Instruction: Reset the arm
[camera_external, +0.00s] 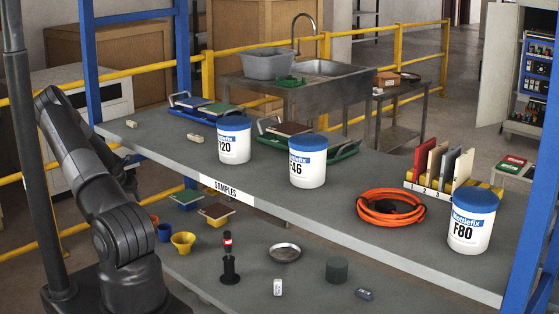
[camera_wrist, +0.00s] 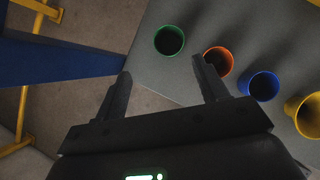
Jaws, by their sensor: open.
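My black arm (camera_external: 95,170) stands at the left in the external view, bent beside the shelf rack. In the wrist view my gripper (camera_wrist: 162,67) is open, its two fingers wide apart with nothing between them. Its fingers show over the floor and the lower shelf's edge. A green-rimmed cup (camera_wrist: 169,27) lies just beyond the fingers, and an orange cup (camera_wrist: 229,54) is by the right fingertip. A blue cup (camera_wrist: 275,80) and a yellow cup (camera_wrist: 292,106) are farther right. In the external view, the gripper's fingers cannot be made out clearly.
The upper shelf (camera_external: 300,214) holds white tubs (camera_external: 234,146), an orange cable (camera_external: 390,208) and tile samples (camera_external: 437,162). The lower shelf (camera_external: 235,258) holds a yellow cup (camera_external: 183,243), a black-and-red stand (camera_external: 229,262) and a round dish (camera_external: 285,253). A blue post (camera_wrist: 65,58) is near the gripper.

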